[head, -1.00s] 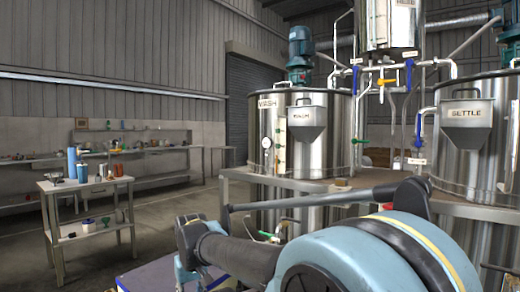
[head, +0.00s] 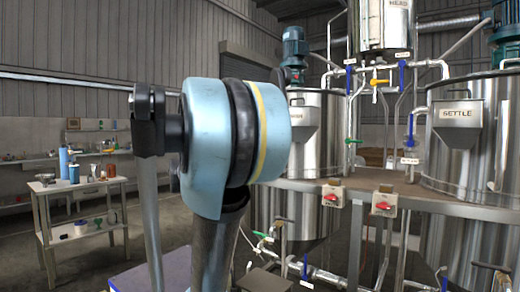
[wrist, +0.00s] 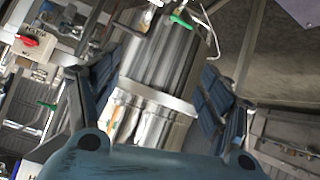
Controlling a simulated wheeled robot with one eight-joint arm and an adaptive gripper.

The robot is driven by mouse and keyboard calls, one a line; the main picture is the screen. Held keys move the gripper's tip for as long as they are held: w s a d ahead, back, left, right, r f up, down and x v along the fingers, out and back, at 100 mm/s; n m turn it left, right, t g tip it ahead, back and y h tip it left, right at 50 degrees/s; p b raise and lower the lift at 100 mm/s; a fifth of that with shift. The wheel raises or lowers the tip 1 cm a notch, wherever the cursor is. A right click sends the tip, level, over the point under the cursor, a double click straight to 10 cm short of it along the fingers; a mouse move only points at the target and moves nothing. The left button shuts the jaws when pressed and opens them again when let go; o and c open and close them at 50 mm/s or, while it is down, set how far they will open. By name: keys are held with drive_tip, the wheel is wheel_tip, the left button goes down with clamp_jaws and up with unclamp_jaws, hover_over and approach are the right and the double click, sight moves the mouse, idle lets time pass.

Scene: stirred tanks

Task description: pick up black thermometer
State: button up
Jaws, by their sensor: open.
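I cannot pick out a black thermometer in either view. My gripper (wrist: 160,78) shows in the wrist view with its two blue-grey fingers spread apart. It is open, and I see nothing held between the fingers. A shiny steel cylindrical vessel (wrist: 150,65) appears tilted beyond the gap between them. In the head view my blue arm joint fills the left middle and hides much of the left steel tank (head: 312,140). The gripper itself cannot be made out there.
A bench top (head: 350,189) carries the tanks, with two red-handled switches (head: 332,197) (head: 383,205) on its front edge. The SETTLE tank (head: 463,160) stands at right. A small table (head: 40,187) with bottles stands at left, with open floor around it.

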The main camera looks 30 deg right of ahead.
drive_tip(key=w+d+r+m+t+h, duration=0.1)
drive_tip(key=w+d+r+m+h, duration=0.25)
drive_tip(key=w+d+r, duration=0.55)
drive_tip(key=w+d+r+m+t+h, duration=0.15)
drive_tip(key=w+d+r+h, duration=0.25)
drive_tip(key=w+r, duration=0.5)
drive_tip(key=shift+m+y, duration=0.25)
drive_tip(key=shift+m, duration=0.15)
drive_tip(key=shift+s+d+r+x, duration=0.1)
drive_tip(key=shift+s+r+x, duration=0.15)
drive_tip(key=shift+x, duration=2.6)
drive_tip(key=shift+s+d+r+x, duration=0.2)
drive_tip(key=shift+s+x, duration=0.1)
drive_tip(key=shift+x, duration=2.6)
drive_tip(key=shift+s+d+r+x, duration=0.1)
drive_tip(key=shift+s+r+x, duration=0.15)
drive_tip(key=shift+x, duration=2.6)
drive_tip(key=shift+a, duration=0.1)
drive_tip(key=c, duration=1.5)
